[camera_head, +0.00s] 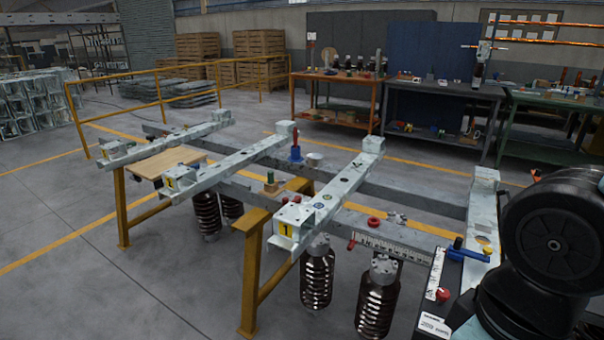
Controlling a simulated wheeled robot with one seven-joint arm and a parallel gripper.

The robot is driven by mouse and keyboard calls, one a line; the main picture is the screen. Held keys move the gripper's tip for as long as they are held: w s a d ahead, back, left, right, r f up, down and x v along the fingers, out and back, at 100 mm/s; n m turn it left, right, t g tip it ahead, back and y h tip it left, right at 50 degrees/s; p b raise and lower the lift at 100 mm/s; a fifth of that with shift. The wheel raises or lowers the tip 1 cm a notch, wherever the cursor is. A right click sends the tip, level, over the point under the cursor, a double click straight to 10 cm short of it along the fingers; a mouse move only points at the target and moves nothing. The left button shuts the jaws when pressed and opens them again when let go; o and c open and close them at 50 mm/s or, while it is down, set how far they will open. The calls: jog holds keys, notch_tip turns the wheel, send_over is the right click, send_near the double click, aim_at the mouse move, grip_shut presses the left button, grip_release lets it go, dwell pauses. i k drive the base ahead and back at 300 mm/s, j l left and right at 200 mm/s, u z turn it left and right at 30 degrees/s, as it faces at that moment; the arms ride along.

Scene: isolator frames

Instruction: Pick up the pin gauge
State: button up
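I cannot tell for certain which small item is the pin gauge. A blue piece with a dark bar (468,252) lies at the right end of the steel frame, close to my arm. A red-topped tool with a blue base (296,152) stands upright on the frame's middle. A small green cylinder (270,177) stands on a wooden block nearby. My arm's dark round joint fills the right edge; my gripper is out of view.
The steel frame (230,155) rests on yellow trestles (252,270), with ribbed dark insulators (317,275) hanging below.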

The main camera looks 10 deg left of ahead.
aim_at(271, 172)
jog(key=i+j+z, duration=0.15)
jog(key=j, duration=0.2)
jog(key=i+j+z, duration=0.3)
jog(key=j, duration=0.4)
jog(key=i+j+z, duration=0.2)
jog(key=j, duration=0.2)
jog(key=i+j, duration=0.15)
jog(key=j, duration=0.3)
jog(key=i+j, duration=0.15)
jog(key=j, duration=0.3)
jog(key=i+j, duration=0.1)
jog(key=j, duration=0.3)
jog(key=i+j+z, duration=0.1)
jog(key=j, duration=0.35)
jog(key=i+j, duration=0.2)
jog(key=j, duration=0.25)
jog(key=i+j, duration=0.1)
jog(key=j, duration=0.35)
jog(key=i+j, duration=0.15)
jog(key=j, duration=0.3)
